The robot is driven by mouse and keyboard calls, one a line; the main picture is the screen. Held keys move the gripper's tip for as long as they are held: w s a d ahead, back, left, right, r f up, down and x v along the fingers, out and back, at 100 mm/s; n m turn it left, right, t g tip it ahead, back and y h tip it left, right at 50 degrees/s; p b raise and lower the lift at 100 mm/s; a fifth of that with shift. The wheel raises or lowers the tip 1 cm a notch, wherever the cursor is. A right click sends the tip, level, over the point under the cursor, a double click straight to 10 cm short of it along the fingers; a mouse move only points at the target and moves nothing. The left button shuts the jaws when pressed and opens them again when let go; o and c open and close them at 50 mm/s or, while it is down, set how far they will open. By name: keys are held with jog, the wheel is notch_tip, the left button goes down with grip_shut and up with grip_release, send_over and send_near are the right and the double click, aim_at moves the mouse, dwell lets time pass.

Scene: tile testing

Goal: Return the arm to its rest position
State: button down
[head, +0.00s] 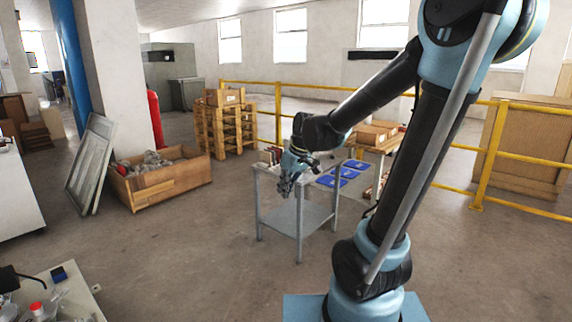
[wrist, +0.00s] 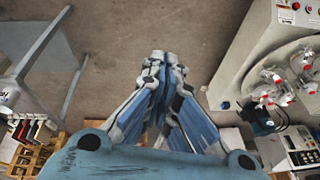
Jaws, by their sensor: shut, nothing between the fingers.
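My arm shows in the head view, rising from its blue base at the lower right and bending over to the left. My gripper (head: 285,186) hangs at the arm's end, in front of the left part of a grey metal table as the head view sees it. In the wrist view my gripper (wrist: 165,58) is shut, its fingertips together, with nothing held. Bare floor shows beyond the fingertips there.
A wooden crate (head: 165,183) and yellow railing (head: 480,165) stand around. In the wrist view, a machine (wrist: 245,62) is at right and a table frame (wrist: 68,50) at left. Open floor (head: 190,255) lies left of the table.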

jog(key=s+d+f+m+h, duration=0.1)
jog(key=s+d+f+m, duration=0.2)
jog(key=s+d, duration=0.6)
jog(key=s+d+f+m+h, duration=0.2)
jog(key=s+d+m, duration=0.3)
jog(key=s+d, duration=0.4)
jog(key=shift+d+f, duration=0.6)
jog(key=shift+d, duration=0.2)
jog(key=shift+a, duration=0.15)
